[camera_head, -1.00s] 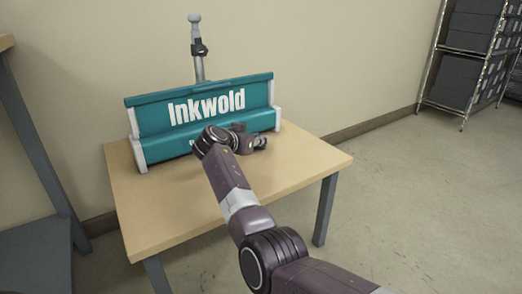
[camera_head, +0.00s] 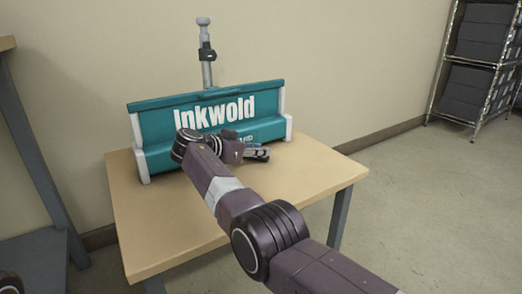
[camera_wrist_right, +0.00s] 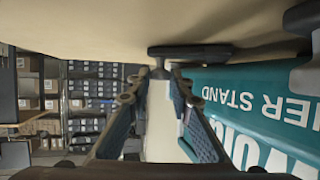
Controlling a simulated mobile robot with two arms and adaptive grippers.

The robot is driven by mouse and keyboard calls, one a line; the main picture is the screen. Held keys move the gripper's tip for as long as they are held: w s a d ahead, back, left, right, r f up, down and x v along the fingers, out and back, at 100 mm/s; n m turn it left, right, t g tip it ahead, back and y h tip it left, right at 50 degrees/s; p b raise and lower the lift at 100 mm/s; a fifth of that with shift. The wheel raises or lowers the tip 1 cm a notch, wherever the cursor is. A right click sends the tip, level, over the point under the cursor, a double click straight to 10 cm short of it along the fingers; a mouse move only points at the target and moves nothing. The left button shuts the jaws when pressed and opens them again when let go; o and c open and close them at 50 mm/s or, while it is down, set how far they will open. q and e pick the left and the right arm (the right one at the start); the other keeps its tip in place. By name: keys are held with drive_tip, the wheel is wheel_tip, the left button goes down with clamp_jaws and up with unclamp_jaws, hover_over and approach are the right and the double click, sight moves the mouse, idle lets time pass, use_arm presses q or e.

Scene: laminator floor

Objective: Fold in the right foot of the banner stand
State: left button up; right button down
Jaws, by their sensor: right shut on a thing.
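The teal banner stand (camera_head: 165,158) with white end caps and "Inkwold" lettering rests on the wooden table (camera_head: 180,240). A grey pole (camera_head: 206,66) rises behind it. My right gripper (camera_head: 264,153) is low in front of the stand's right half. In the right wrist view the teal case (camera_wrist_right: 262,85) appears upside down. There a dark foot bar (camera_wrist_right: 195,50) lies by the table surface, at the fingertips of my right gripper (camera_wrist_right: 160,88), which is shut on it. The foot is not clear in the head view, where my arm hides part of the case.
A metal rack (camera_head: 480,65) with dark boxes stands at the back right. A grey shelf unit (camera_head: 35,255) stands at the left. The wall is behind the table. The table's front and right parts are clear.

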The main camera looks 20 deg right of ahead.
drive_tip(key=c, duration=1.8)
unclamp_jaws()
drive_tip(key=shift+f, duration=0.1)
drive_tip(key=shift+o, duration=0.2)
drive_tip(key=shift+a, duration=0.1)
drive_tip(key=v, duration=0.7)
drive_tip(key=shift+s+a, duration=0.1)
drive_tip(key=shift+s, duration=0.05)
